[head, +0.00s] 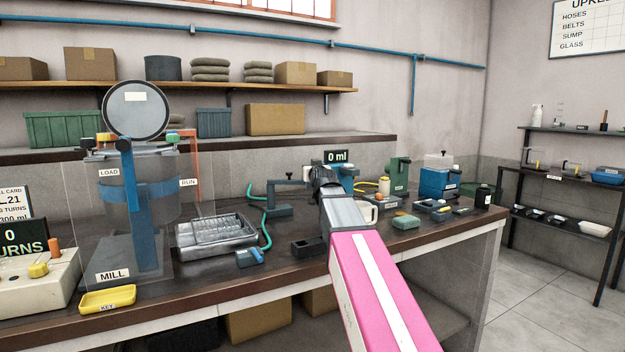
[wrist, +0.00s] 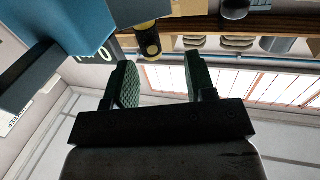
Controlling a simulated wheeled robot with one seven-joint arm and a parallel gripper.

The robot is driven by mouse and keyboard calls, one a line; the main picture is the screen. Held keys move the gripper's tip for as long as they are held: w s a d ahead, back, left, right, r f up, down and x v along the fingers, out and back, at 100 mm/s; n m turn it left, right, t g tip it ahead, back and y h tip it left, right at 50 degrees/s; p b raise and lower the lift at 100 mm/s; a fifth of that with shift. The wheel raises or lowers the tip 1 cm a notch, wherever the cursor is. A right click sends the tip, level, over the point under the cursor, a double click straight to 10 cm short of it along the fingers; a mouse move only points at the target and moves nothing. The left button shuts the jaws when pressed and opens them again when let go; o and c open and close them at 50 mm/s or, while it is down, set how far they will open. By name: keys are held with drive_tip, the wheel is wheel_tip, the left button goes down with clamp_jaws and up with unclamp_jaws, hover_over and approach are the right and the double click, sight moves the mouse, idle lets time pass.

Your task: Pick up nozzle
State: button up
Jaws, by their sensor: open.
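A dark, stubby piece with a yellow ring (wrist: 148,40) shows in the wrist view, just beyond the gap between my fingers and toward the left one. It looks like the nozzle, but I cannot be sure. My gripper (wrist: 158,75) is open, with nothing between its green padded fingers; the dark piece appears apart from them. In the head view my gripper (head: 322,176) is above the bench near the 0 ml display (head: 335,156). My arm and gripper hide part of that area, and I cannot make out the nozzle there.
A blue body (wrist: 75,25) fills the wrist view's upper left, close to the left finger. On the bench (head: 215,283) are a metal tray (head: 215,238), the mill (head: 125,225), a blue machine (head: 437,183) and a green hose (head: 265,232). A yellow key tray (head: 107,299) sits at front left.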

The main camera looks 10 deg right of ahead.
drive_tip(key=w, duration=0.5)
drive_tip(key=shift+w+d+f, duration=0.2)
drive_tip(key=shift+w+d, duration=0.05)
drive_tip(key=shift+w, duration=0.05)
clamp_jaws()
